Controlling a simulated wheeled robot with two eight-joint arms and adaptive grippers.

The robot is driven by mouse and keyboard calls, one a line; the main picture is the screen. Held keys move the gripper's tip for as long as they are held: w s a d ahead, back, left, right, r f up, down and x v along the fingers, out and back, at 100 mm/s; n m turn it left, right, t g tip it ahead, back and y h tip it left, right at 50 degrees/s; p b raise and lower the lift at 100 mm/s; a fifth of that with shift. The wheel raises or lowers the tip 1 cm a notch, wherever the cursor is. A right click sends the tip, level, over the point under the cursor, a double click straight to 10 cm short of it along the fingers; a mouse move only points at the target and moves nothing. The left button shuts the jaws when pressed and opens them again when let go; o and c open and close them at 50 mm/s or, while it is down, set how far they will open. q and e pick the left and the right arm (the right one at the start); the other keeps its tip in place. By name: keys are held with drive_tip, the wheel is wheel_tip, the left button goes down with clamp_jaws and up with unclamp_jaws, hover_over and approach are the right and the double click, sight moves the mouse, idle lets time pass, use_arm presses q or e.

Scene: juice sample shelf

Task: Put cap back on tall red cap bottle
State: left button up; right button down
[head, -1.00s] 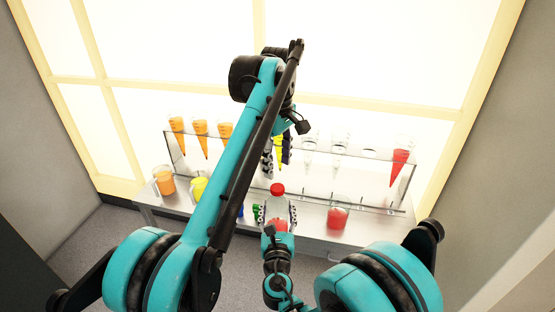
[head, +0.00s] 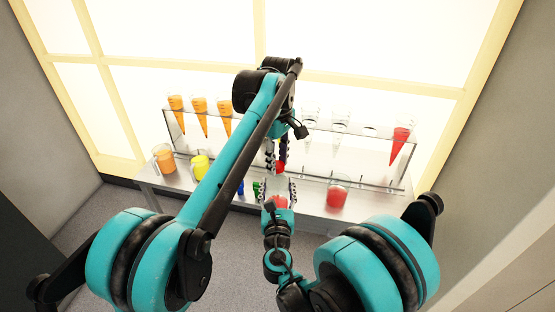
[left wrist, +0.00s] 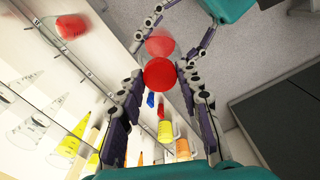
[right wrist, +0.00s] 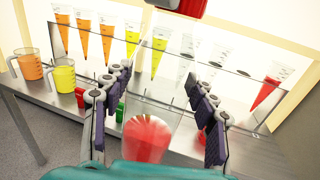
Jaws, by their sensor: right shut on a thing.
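The clear bottle with red liquid (right wrist: 148,138) is held upright by my right gripper (head: 278,193), with a finger on each side. The red cap (head: 280,168) is above the bottle, at its top. It also shows at the upper edge of the right wrist view (right wrist: 180,6). I cannot tell whether it is seated on the neck. My left gripper (head: 277,154) is above, pointing down.
The metal table (head: 305,200) holds a cup of red juice (head: 337,197) at right and orange (head: 164,158) and yellow (head: 200,166) jugs at left. A clear rack (head: 355,165) with several cone-shaped vessels runs behind the grippers. Small green and blue objects stand nearby.

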use_arm(q)
clamp_jaws()
drive_tip(key=m, duration=1.5)
drive_tip(key=shift+m, duration=0.4)
drive_tip(key=m, duration=0.5)
drive_tip(key=shift+m, duration=0.3)
drive_tip(key=o, duration=0.9)
unclamp_jaws()
drive_tip(key=shift+r, duration=0.1)
wheel_tip(320, 180, up, 12)
drive_tip(key=shift+f, duration=0.15)
